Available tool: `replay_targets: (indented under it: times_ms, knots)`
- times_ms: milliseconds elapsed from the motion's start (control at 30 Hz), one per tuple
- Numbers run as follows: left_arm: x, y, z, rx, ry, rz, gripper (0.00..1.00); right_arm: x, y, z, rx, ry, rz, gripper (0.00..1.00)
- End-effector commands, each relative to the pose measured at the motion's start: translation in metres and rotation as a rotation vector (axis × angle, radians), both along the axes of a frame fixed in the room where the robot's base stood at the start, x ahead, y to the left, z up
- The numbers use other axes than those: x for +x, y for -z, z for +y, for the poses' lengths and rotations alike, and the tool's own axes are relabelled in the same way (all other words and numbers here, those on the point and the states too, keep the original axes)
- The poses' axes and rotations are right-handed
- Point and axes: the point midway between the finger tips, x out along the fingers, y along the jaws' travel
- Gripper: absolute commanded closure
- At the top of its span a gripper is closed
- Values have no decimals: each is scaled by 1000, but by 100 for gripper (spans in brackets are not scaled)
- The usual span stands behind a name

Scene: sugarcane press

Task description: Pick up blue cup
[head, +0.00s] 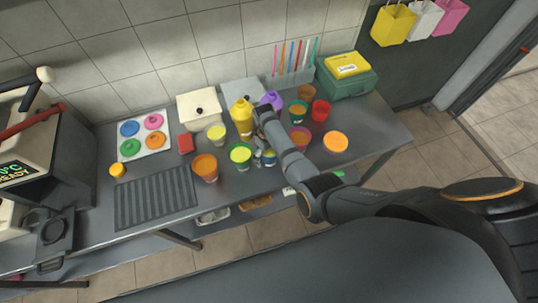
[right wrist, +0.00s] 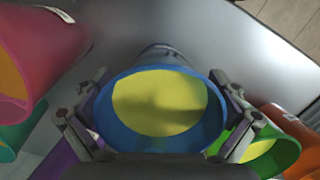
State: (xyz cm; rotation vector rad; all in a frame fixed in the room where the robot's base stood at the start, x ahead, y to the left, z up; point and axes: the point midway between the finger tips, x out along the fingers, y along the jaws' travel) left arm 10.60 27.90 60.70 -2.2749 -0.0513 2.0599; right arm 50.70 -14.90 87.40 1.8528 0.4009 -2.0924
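The blue cup (right wrist: 110,125) has yellow contents and stands between the two fingers of my right gripper (right wrist: 160,90), its mouth facing the wrist camera. The fingers lie close along both sides of its rim. Their tips are partly hidden, so I cannot tell whether they press on it. In the head view the blue cup (head: 269,157) is small and partly covered, among other cups at the table's front. My right gripper (head: 262,150) is over it, mostly hidden by my forearm. My left gripper is not in view.
A green cup (head: 240,157) stands just left of the blue cup, and an orange cup (head: 204,170) further left. A magenta cup (right wrist: 40,45) is close on the left in the wrist view. The table's front edge is near.

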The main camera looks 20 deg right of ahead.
Motion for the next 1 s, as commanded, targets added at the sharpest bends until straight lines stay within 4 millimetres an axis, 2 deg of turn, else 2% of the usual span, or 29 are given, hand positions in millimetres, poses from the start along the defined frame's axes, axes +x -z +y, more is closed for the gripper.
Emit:
replay_targets:
  times_ms: [33,67,500,867,900,1000]
  knots:
    - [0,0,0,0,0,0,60,0,0,0,0,0,0,12]
    - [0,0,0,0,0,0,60,0,0,0,0,0,0,16]
    - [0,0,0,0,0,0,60,-1,1,0,0,-1,2,76]
    - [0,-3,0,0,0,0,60,-1,-2,0,0,-1,5,77]
    - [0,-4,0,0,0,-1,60,-1,-3,0,0,-1,5,85]
    - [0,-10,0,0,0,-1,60,-1,-9,-1,0,0,4,89]
